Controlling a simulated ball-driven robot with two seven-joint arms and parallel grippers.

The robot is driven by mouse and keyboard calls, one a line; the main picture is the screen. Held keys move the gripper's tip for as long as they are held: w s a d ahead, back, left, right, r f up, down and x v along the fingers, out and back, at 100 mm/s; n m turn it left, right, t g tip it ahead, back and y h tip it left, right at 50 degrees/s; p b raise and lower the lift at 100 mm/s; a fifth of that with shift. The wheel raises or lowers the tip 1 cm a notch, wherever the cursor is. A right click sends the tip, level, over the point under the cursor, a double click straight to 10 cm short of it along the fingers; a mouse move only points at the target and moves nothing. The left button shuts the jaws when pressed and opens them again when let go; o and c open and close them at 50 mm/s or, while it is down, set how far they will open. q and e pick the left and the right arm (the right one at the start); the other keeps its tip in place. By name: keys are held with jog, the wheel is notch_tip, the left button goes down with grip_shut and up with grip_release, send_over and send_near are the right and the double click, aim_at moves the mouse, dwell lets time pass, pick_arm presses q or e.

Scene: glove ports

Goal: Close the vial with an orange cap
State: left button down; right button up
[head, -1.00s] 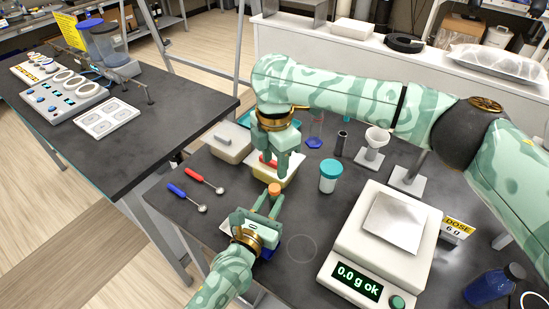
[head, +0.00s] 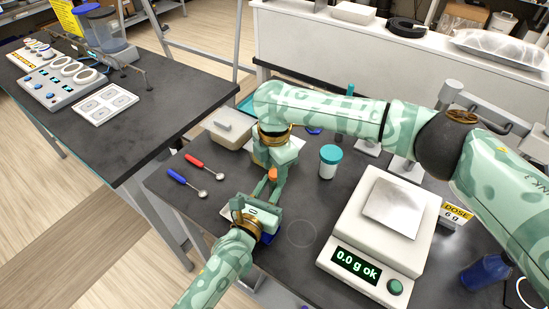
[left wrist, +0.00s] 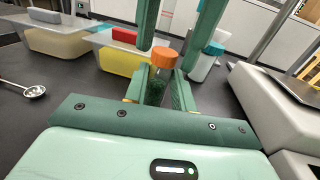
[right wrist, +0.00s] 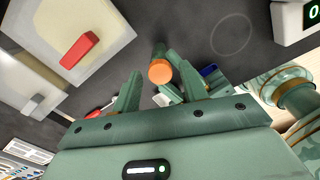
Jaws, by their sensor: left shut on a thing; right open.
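My left gripper (left wrist: 160,88) is shut on a vial (left wrist: 156,93), which looks dark green and stands upright between the fingers. An orange cap (left wrist: 164,57) sits on top of the vial; I cannot tell how tightly. The cap also shows in the head view (head: 272,174) and the right wrist view (right wrist: 160,71). My right gripper (right wrist: 160,88) is open and points down from above. Its fingers come down on either side of the cap in the left wrist view, apart from it. The fingers hide part of the vial.
A jar with a teal lid (head: 329,160) stands to the right, near the scale (head: 380,225). Tubs with a red handle (right wrist: 80,50) and a grey handle (head: 222,125) stand behind. Red and blue spoons (head: 200,164) lie at left. The table front is partly clear.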

jog(key=shift+f, duration=0.1)
grip_shut()
jog(key=m, duration=0.5)
jog(key=shift+o, duration=0.8)
grip_release()
notch_tip(320, 180, up, 12)
pick_arm(q)
jog(key=c, duration=1.1)
grip_release()
